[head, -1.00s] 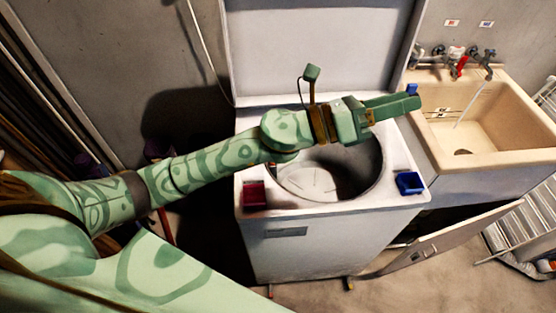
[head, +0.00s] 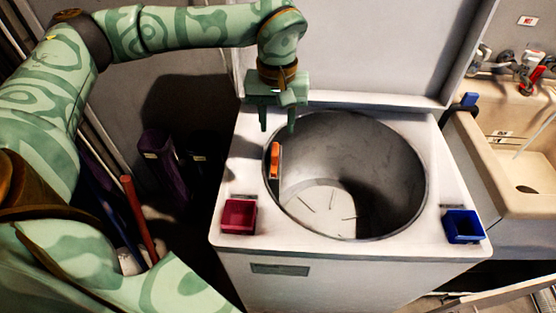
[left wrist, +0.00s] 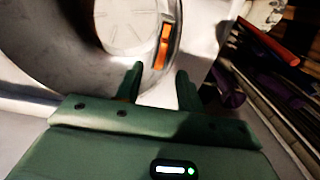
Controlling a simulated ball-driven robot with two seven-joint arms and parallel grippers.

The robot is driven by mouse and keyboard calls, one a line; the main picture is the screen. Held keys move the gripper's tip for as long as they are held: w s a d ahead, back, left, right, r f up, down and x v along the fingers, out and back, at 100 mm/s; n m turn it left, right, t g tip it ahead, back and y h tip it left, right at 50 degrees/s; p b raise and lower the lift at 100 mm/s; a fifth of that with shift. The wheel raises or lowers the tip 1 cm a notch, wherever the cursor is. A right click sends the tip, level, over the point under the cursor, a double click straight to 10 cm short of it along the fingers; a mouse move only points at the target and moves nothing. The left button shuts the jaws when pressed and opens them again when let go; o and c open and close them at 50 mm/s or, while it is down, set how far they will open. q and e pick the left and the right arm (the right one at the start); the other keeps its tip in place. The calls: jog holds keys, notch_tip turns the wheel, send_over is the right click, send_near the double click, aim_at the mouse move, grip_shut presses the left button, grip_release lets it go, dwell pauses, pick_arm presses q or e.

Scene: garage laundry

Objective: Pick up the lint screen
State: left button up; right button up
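The lint screen, a narrow grey piece with an orange part (head: 275,160), sits upright against the left inner wall of the washer tub (head: 390,165). The orange part also shows in the left wrist view (left wrist: 162,47), beyond the fingertips. My left gripper (head: 278,122) points down at the tub's back left rim, above and behind the orange part in the picture. Its two fingers are apart with nothing between them, as the left wrist view (left wrist: 158,78) also shows. My right gripper is not in view.
A red bin (head: 238,216) sits on the washer top at the front left and a blue bin (head: 463,226) at the front right. The raised lid (head: 370,50) stands behind the tub. A sink (head: 530,165) is at the right. Purple containers (head: 163,170) stand left of the washer.

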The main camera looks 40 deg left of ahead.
aim_at(275, 149)
pick_arm(q)
notch_tip(275, 149, down, 5)
jog(key=shift+r+b, duration=0.2)
jog(key=shift+b, duration=0.35)
jog(key=f+b, duration=0.1)
jog(key=f, duration=0.2)
jog(key=f+b, duration=0.1)
jog(key=f, duration=0.1)
jog(key=shift+w+a+f+b, duration=0.1)
jog(key=shift+w+a+b, duration=0.05)
jog(key=shift+a+b, duration=0.2)
grip_shut()
